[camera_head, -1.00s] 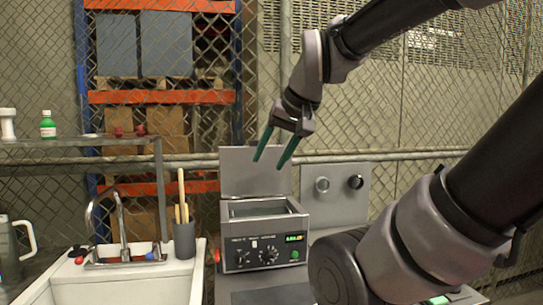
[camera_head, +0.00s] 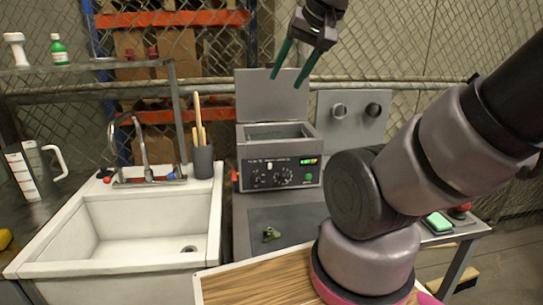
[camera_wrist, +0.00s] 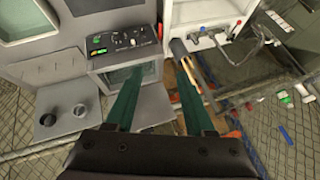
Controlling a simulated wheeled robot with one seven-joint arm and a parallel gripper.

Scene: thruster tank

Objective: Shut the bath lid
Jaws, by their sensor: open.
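The bath (camera_head: 290,174) is a grey box with a control panel of knobs and a green display on its front. Its lid (camera_head: 262,95) stands upright at the back edge, so the bath is open and the basin shows. My gripper (camera_head: 286,81) is open and empty, its green fingers pointing down and overlapping the upper right of the lid in the head view. I cannot tell whether they touch it. In the wrist view the bath (camera_wrist: 122,52) lies beyond my open fingers (camera_wrist: 163,64), and the pale lid (camera_wrist: 152,105) shows between them.
A white sink (camera_head: 150,225) with a tap is to the left, with a dark holder of wooden sticks (camera_head: 203,160) between it and the bath. A panel with two round knobs (camera_head: 350,125) stands right of the lid.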

